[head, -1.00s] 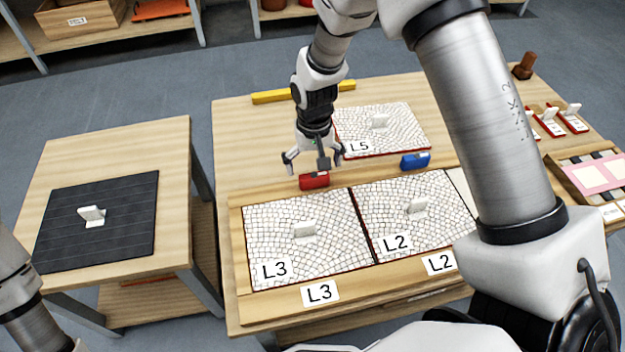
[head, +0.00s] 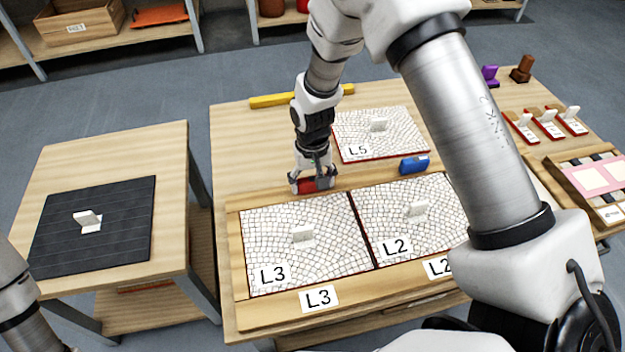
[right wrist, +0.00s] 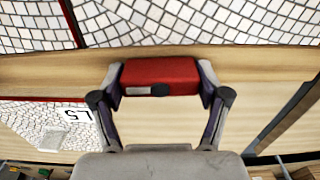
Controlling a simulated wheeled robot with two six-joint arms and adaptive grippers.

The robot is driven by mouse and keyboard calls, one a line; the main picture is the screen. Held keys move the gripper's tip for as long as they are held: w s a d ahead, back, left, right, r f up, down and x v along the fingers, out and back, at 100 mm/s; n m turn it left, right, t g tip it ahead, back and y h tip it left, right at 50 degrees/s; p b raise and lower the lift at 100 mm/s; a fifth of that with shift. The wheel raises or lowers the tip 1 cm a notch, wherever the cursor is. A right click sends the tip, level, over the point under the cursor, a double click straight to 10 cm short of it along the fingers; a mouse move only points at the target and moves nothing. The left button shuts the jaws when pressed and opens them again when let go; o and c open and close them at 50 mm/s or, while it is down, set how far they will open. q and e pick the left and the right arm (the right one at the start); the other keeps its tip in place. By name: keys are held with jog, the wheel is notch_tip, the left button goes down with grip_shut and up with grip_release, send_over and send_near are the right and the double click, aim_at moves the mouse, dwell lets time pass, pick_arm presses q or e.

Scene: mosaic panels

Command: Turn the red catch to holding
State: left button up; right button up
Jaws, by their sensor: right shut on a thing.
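The red catch (head: 312,186) sits on the wooden rail behind the L3 panel (head: 332,262). My right gripper (head: 312,184) is down over it with its fingers at both ends. In the right wrist view the red catch (right wrist: 160,78) lies between the fingertips (right wrist: 160,85), which press on its ends. A pale strip and a dark round spot show on its near side. A blue catch (head: 414,165) sits to the right on the same rail, behind the L2 panel (head: 440,222). My left gripper is out of view; only part of my left arm shows at the lower left edge.
The L5 panel (head: 400,146) lies behind the rail, and a yellow bar (head: 270,100) lies at the table's back. A side table (head: 165,170) with a dark mat (head: 130,246) stands left. Small red-based pieces (head: 547,124) and a pink-topped tray (head: 568,166) are at the right.

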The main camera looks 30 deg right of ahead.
jog(key=shift+s+r+n+p, duration=0.15)
jog(key=shift+n+p, duration=0.55)
jog(key=shift+p, duration=0.35)
jog(key=n+p, duration=0.4)
jog(key=shift+n+p, duration=0.8)
jog(key=shift+n, duration=0.2)
jog(key=n+p, duration=0.3)
jog(key=n, duration=0.2)
jog(key=shift+f+n+p, duration=0.2)
jog(key=shift+n+p, duration=0.6)
jog(key=shift+n, duration=2)
jog(key=o, duration=1.2)
jog(key=shift+c, duration=0.2)
